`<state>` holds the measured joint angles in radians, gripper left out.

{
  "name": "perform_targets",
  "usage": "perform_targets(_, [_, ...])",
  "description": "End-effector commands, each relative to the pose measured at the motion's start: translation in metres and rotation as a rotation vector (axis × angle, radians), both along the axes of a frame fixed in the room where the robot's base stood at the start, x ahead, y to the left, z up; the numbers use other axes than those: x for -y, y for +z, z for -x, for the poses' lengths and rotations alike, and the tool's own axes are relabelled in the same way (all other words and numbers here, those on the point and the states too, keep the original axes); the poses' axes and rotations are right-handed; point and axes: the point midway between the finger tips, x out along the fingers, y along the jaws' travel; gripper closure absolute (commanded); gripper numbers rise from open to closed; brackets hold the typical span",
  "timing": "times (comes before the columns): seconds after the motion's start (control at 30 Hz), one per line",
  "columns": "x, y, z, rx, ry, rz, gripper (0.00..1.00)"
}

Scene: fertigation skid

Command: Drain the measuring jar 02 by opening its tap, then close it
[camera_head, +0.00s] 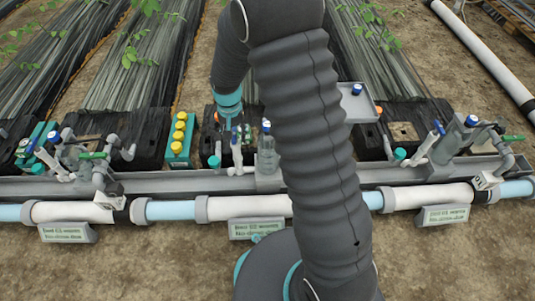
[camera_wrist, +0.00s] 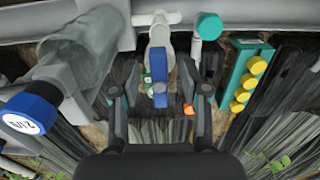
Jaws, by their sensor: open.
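The grey, see-through measuring jar (camera_wrist: 82,50) lies along the left of the wrist view, with a blue cap (camera_wrist: 30,112) whose white face carries an unclear mark. In the head view a jar (camera_head: 267,158) stands just left of my arm. A tap with a blue handle (camera_wrist: 160,78) is beside the jar on a pale grey pipe (camera_wrist: 160,35). My gripper (camera_wrist: 160,95) is open, its two dark fingers on either side of the blue handle with gaps visible. I cannot tell the depth between them. In the head view my arm hides much of this area.
A teal rack with several yellow caps (camera_head: 180,139) stands to the left. A teal-capped pipe (camera_wrist: 209,26) is close to my right finger. Similar jar stations stand at left and right (camera_head: 466,132). A grey tray (camera_head: 357,103) is behind my arm. White pipes (camera_head: 250,207) run along the front.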

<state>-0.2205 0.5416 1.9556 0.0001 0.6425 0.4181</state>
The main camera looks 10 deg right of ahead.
Motion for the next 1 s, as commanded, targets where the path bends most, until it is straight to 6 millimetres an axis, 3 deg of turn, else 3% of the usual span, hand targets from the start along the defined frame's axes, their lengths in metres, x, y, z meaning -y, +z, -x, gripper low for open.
perform_targets(0.73, [-0.001,0.094,0.001,-0.001,0.002,0.001,0.54])
perform_targets(1.0, [-0.001,0.098,0.001,-0.002,0.002,0.001,0.54])
